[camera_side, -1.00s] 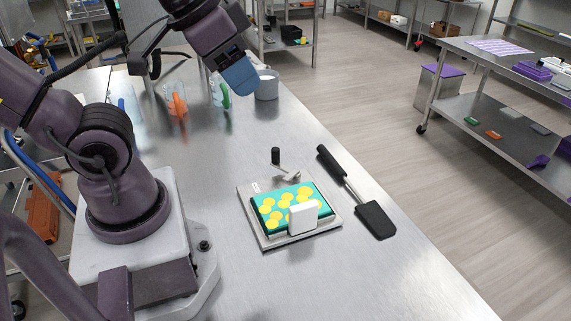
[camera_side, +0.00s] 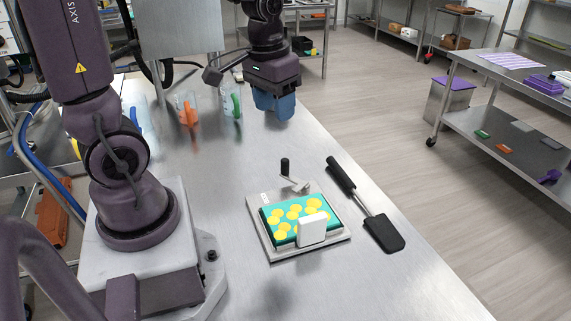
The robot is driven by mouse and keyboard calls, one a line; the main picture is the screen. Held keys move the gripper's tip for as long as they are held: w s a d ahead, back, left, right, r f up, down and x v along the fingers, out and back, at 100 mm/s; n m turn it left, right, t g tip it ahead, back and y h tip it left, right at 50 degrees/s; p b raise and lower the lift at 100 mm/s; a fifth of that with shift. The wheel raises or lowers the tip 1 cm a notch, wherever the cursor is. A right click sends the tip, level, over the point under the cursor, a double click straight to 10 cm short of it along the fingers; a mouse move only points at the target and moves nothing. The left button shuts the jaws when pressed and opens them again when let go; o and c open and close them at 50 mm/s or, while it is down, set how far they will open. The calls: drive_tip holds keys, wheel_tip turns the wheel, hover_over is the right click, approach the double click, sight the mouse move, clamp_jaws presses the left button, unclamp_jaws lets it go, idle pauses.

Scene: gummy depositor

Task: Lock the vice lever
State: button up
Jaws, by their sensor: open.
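The vice is a flat grey plate (camera_side: 279,256) on the steel table, with a white jaw block (camera_side: 312,230) at its front. A teal mould (camera_side: 272,218) with several yellow round cavities lies in it. The vice lever (camera_side: 285,168) stands at the back of the plate, its black knob upright on a metal arm. My gripper (camera_side: 275,108) has blue fingers pointing down. It is open and empty, high above the table behind the vice, well apart from the lever.
A black spatula (camera_side: 366,205) lies on the table just right of the vice. Clear jugs with an orange handle (camera_side: 188,112) and a green handle (camera_side: 236,104) stand at the back, left of my gripper. The table between gripper and vice is clear.

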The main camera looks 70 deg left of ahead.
sight(285, 160)
drive_tip(key=w+a+f+n+g, duration=0.1)
drive_tip(key=w+a+f+n, duration=0.4)
drive_tip(key=a+f, duration=0.55)
drive_tip(key=shift+m, duration=0.7)
drive_tip(key=f, duration=0.8)
drive_tip(key=w+f, duration=0.1)
drive_tip(key=f, duration=0.3)
drive_tip(key=shift+a, duration=0.1)
drive_tip(key=shift+r, duration=0.1)
clamp_jaws()
